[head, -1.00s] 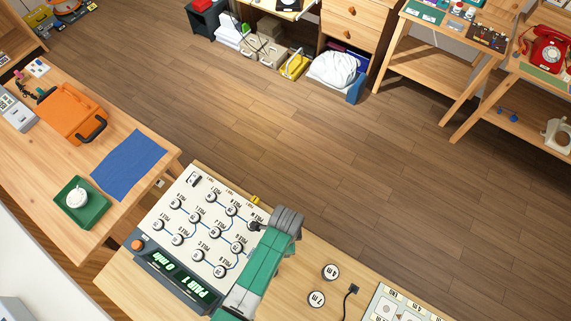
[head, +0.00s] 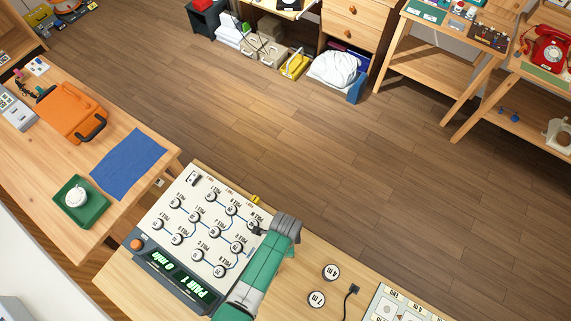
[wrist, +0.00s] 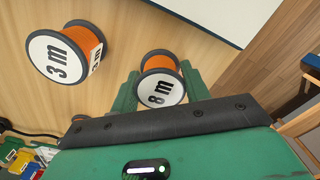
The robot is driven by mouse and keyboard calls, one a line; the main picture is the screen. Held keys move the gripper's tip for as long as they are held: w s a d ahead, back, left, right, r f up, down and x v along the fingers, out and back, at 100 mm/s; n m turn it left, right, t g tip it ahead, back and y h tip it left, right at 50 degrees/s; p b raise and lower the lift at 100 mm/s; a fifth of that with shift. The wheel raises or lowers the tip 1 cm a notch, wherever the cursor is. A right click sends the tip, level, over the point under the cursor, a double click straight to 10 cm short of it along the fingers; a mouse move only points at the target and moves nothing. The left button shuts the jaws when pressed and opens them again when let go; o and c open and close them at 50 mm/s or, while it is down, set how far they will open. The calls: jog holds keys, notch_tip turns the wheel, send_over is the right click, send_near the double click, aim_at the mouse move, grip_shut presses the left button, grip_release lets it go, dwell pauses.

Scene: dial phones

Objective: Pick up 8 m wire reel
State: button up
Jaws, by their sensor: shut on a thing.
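The 8 m wire reel (wrist: 159,92), with a white labelled face, dark rims and orange wire, sits between the green fingers of my gripper (wrist: 160,79) in the wrist view. The fingers are shut on its sides. Whether the reel is touching the table or just above it, I cannot tell. In the head view my green and grey arm reaches over the bench beside the board, and the 8 m reel and fingertips are hidden there.
A 3 m reel (wrist: 60,58) stands left of the held reel. Reels marked 4 m (head: 331,271) and 7 m (head: 317,299) stand right of my arm. A white board with dials (head: 205,235) lies to its left. The floor beyond is clear.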

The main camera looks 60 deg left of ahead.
jog(key=shift+r, duration=0.1)
notch_tip(320, 180, up, 10)
jog(key=shift+f+p, duration=0.1)
jog(key=shift+p, duration=0.7)
